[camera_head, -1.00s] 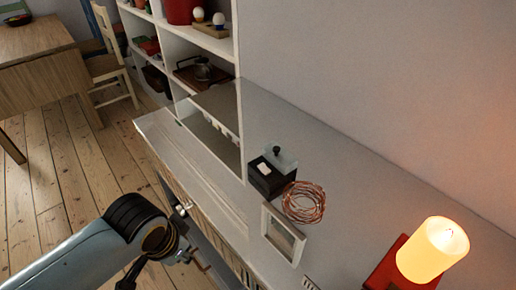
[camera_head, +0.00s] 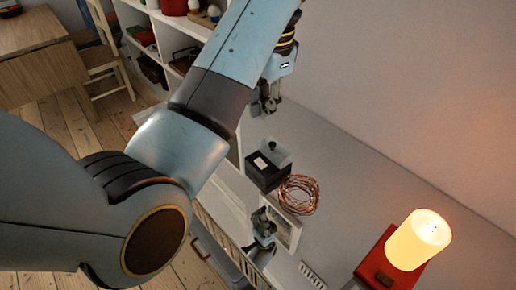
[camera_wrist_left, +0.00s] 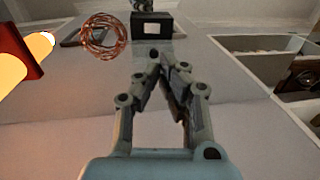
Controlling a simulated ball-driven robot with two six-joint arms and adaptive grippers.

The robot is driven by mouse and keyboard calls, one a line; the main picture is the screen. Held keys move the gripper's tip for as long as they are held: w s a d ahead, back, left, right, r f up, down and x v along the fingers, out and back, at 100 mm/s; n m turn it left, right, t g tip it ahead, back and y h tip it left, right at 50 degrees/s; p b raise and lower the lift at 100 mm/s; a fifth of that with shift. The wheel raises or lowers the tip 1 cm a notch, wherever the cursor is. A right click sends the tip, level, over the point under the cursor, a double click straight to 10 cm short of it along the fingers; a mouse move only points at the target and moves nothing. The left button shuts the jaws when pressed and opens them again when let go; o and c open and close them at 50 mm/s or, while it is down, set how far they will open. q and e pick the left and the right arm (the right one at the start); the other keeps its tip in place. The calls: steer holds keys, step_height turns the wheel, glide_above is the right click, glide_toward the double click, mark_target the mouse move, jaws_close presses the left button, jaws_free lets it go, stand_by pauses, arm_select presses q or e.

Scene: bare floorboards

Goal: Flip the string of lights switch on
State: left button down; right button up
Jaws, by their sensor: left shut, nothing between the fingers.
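The string of lights (camera_head: 298,194) is a coil of copper wire on the grey cabinet top; it also shows in the left wrist view (camera_wrist_left: 103,36). Beside it stands a black box (camera_head: 266,176) with a white switch (camera_head: 261,162) on it; the box's white patch faces the left wrist view (camera_wrist_left: 152,28). My left gripper (camera_head: 266,108) is shut and empty, up-picture of the box and apart from it. In the left wrist view its fingertips (camera_wrist_left: 160,65) meet below the box. My right gripper (camera_head: 263,222) is over the white frame; its jaws are unclear.
A white frame (camera_head: 291,232) lies near the coil. A white shelf unit (camera_head: 134,18) is at the upper left. The cabinet top toward the wall is clear.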

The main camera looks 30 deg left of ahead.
arm_select(q)
steer(key=shift+f, duration=0.1)
steer(key=b, duration=0.3)
glide_toward(257, 160)
steer(key=f, duration=0.4)
steer(key=a+f, duration=0.1)
steer(key=f, duration=0.1)
steer(key=shift+w, duration=0.35)
steer(key=shift+a+f, duration=0.1)
steer(key=shift+f, duration=0.5)
steer(key=shift+w+f+p, duration=0.1)
steer(key=shift+p, duration=0.25)
